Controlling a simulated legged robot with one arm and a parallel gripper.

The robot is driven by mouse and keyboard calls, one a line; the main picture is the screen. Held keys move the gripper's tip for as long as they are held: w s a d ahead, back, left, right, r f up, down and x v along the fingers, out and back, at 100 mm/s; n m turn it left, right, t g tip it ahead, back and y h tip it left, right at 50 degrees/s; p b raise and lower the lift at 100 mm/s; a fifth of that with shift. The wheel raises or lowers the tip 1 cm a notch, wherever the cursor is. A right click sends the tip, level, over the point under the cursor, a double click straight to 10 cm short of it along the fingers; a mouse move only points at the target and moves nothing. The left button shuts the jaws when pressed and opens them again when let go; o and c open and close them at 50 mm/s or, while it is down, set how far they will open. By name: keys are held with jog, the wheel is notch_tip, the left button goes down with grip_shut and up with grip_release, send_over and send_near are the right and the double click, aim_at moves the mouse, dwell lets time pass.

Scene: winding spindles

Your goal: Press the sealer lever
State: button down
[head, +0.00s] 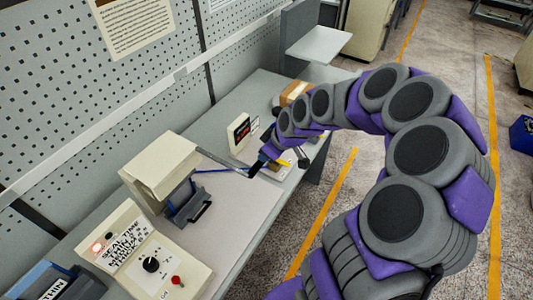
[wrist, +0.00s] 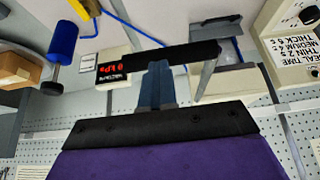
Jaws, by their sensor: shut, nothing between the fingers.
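The sealer (head: 160,165) is a beige housing with a dark lower jaw on the bench, left of my gripper. Its lever (head: 226,164) is a thin grey metal arm reaching from the housing to the right. In the wrist view the lever ends in a black crossbar handle (wrist: 195,54). My gripper (head: 258,163) is at the lever's outer end in the head view. In the wrist view its shut, empty fingers (wrist: 157,70) reach the black crossbar and overlap it. I cannot tell whether they touch it.
A control box (head: 140,255) with a dial and red button stands front left. A display box with red digits (head: 239,132) stands behind the gripper. A cardboard box (head: 293,93) sits at the far end. A blue cable lies across the bench. Pegboard wall closes the left side.

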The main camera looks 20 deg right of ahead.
jog(key=r, duration=0.3)
jog(key=shift+w+a+r+p, duration=0.1)
jog(key=shift+w+r+p, duration=0.15)
jog(key=shift+p, duration=0.15)
jog(key=v, duration=1)
jog(key=shift+s+d+f, duration=0.2)
jog(key=shift+d+f, duration=0.05)
jog(key=shift+d, duration=0.15)
jog(key=shift+a, duration=0.1)
jog(key=s+a+f+m+g+h+b, duration=0.1)
jog(key=s+a+f+g+b, duration=0.15)
jog(key=s+a, duration=0.55)
jog(key=s+a+f+m+g+h+b, duration=0.1)
jog(key=s+f+m+g+b, duration=0.1)
jog(key=s, duration=0.8)
jog(key=s+a+f+m+g+h+b, duration=0.1)
jog(key=s+f+m, duration=0.3)
jog(key=s, duration=0.6)
jog(key=shift+s+g+b, duration=0.3)
jog(key=shift+g+b, duration=0.15)
jog(key=shift+b, duration=0.35)
